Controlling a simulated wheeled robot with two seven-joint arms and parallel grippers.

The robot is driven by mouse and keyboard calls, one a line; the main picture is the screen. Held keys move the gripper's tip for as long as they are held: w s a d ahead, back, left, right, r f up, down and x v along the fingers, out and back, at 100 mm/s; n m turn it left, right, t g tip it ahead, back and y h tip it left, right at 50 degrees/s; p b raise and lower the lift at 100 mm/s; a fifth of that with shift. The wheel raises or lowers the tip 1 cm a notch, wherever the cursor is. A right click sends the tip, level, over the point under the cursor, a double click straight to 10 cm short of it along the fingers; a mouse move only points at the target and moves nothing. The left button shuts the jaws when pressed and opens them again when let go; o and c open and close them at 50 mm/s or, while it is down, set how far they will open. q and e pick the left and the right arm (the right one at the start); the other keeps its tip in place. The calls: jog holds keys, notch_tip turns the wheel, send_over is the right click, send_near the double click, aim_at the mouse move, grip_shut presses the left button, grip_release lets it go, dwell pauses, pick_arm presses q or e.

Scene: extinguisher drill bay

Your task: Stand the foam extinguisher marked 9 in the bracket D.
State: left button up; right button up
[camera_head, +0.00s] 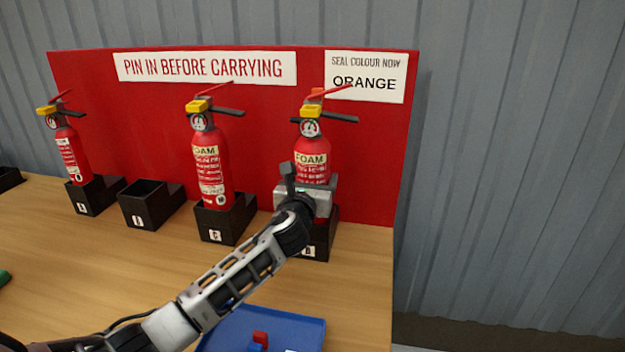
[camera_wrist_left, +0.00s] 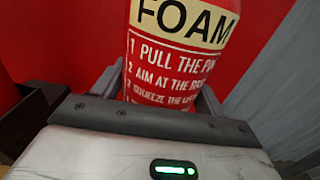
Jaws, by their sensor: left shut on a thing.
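A red FOAM extinguisher (camera_head: 313,147) with a yellow part, a gauge and an orange tag stands upright at bracket B (camera_head: 317,250), at the right end. My left gripper (camera_head: 305,192) is shut around its body from the front. Its FOAM label (camera_wrist_left: 185,20) fills the left wrist view between the fingers. The gripper hides its lower part, so I cannot read its number or tell whether its base rests in the bracket. The black bracket that seems marked D (camera_head: 146,205), second from left, is empty. My right gripper is not in view.
Red extinguishers stand in bracket C (camera_head: 212,158) and the leftmost bracket (camera_head: 72,153), on either side of the empty one. A red board (camera_head: 262,120) with signs, one reading ORANGE, rises behind. A blue tray (camera_head: 310,333) lies in front.

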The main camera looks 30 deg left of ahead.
pick_arm(q)
jog(key=shift+r, duration=0.55)
jog(key=o, duration=1.7)
jog(key=shift+s+f, duration=0.1)
jog(key=shift+f, duration=0.55)
jog(key=v, duration=1.5)
jog(key=shift+s+d+r+p, duration=0.15)
jog(key=shift+s+r+p, duration=0.15)
jog(key=shift+s+r, duration=0.1)
jog(key=shift+f, duration=0.1)
